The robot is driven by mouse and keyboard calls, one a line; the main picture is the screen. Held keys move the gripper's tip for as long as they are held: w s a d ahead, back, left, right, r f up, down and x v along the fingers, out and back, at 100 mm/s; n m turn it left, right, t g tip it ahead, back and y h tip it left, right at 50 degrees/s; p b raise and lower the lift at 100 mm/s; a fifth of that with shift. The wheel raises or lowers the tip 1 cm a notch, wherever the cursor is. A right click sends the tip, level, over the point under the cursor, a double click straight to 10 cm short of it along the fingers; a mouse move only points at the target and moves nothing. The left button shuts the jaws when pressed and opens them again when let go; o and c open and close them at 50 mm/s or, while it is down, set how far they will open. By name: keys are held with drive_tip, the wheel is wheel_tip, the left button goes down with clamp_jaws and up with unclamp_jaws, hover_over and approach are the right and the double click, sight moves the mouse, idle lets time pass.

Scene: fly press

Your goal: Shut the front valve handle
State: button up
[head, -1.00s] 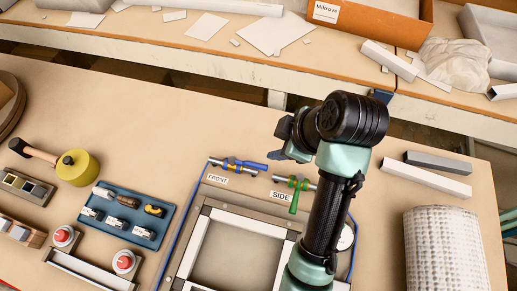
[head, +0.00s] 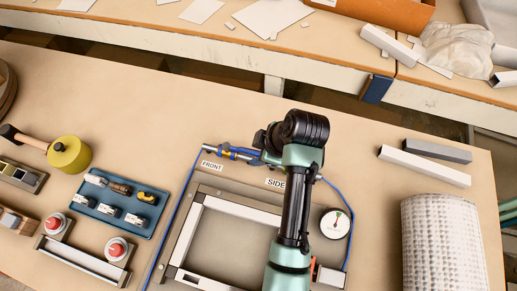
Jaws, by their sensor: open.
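The front valve (head: 226,151) sits on a thin pipe behind the grey frame, above the FRONT label (head: 212,166). Its blue handle (head: 243,152) points right, roughly along the pipe. My gripper (head: 263,148) is open, just at the right end of the blue handle. The wrist hides part of the gripper, so I cannot tell whether the fingers touch the handle or lie around it. The SIDE label (head: 275,183) is partly covered by my arm, and the side valve with its green handle is hidden behind it.
A pressure gauge (head: 335,223) stands right of my arm by the metal frame (head: 188,238). A blue tray (head: 106,224) of connectors, red buttons (head: 116,249) and a yellow mallet (head: 69,157) lie left. Metal bars (head: 425,166) lie right. The table behind the valves is clear.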

clamp_jaws()
idle(0.3)
idle(1.2)
